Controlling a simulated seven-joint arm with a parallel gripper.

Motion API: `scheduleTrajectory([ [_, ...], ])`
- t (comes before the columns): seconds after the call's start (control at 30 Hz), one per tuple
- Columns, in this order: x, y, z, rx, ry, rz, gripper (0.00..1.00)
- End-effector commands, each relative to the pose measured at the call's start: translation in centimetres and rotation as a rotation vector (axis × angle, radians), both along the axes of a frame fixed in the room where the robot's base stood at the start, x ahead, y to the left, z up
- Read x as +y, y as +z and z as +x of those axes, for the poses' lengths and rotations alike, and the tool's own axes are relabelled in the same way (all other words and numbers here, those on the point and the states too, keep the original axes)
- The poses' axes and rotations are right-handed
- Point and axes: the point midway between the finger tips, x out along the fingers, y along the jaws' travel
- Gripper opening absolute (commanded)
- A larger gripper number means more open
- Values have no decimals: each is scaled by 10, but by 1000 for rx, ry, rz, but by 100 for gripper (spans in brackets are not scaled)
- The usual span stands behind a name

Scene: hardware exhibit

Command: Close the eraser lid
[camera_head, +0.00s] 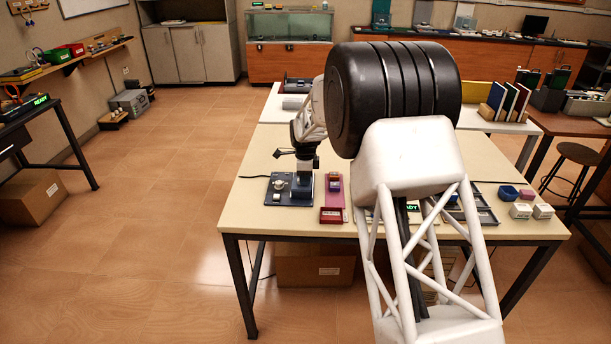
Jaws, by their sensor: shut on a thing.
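My gripper (304,164) points down over the left part of the cream table. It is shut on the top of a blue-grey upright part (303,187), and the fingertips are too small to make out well. This part stands at the right side of a dark blue flat base (272,201). A silver round piece (278,186) sits on the base just left of it. I cannot tell for sure which piece is the eraser lid; the blue-grey part may be it. My arm hides the middle of the table.
A red box (332,215) and a pink board (337,187) with an orange-red item lie right of the base. Trays and small blue, pink and white boxes (520,210) are at the right. The table (262,217) has bare room along its front left edge.

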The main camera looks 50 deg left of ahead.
Motion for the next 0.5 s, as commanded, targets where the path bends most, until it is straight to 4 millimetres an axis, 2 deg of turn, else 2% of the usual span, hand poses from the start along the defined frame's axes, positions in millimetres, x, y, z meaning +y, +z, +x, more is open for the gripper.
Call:
scheduleTrajectory([
  [0.33, -3, 0, -4, 4, 1, -6, 0],
  [0.37, -3, 0, -4, 5, 1, -6, 24],
  [0.5, -3, 0, -3, 4, 1, -5, 45],
])
